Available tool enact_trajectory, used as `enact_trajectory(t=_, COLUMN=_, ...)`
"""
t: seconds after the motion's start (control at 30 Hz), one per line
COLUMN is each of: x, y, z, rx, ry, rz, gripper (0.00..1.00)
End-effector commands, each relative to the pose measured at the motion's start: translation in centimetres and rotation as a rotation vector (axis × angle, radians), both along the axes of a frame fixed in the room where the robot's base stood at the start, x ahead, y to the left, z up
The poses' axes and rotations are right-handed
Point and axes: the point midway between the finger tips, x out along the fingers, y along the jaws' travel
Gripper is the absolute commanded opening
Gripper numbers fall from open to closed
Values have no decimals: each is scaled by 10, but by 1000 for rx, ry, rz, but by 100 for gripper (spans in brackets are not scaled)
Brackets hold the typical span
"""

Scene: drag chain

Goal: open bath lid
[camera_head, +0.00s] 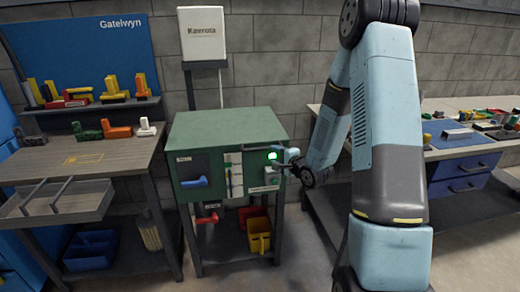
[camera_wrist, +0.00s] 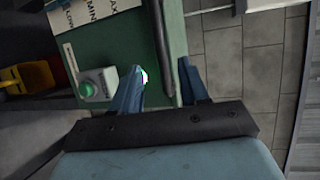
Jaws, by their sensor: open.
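The bath is a green cabinet (camera_head: 232,160) on a dark stand, with its green lid (camera_head: 225,126) lying flat and closed on top. Its front has a blue lever, a gauge strip and a lit green lamp. My gripper (camera_head: 290,158) is at the right end of the front, near the lamp. In the wrist view my gripper (camera_wrist: 162,80) is open, its two blue fingers on either side of a dark bar (camera_wrist: 161,45) beside a green panel (camera_wrist: 178,30). I cannot tell whether the fingers touch the bar.
A green button (camera_wrist: 87,89) on a pale box is left of the fingers in the wrist view. Red and yellow bins (camera_head: 258,237) are below the cabinet. A wooden workbench (camera_head: 80,170) stands left, another bench (camera_head: 470,145) right. A white box (camera_head: 202,35) hangs behind.

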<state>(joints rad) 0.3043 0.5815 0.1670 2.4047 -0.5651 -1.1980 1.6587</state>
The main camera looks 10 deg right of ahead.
Motion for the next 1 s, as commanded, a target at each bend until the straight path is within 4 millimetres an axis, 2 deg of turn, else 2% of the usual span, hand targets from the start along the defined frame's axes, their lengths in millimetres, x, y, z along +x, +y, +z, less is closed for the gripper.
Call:
enact_trajectory(t=0.4, x=67, y=29, z=-14, rx=-2, ry=0, rz=1, gripper=44)
enact_trajectory(t=0.6, x=91, y=38, z=-19, rx=0, ry=1, rz=0, gripper=44)
enact_trajectory(t=0.8, x=102, y=42, z=-21, rx=-2, ry=1, rz=0, gripper=44)
enact_trajectory(t=1.0, x=103, y=43, z=-22, rx=-2, ry=1, rz=-1, gripper=44)
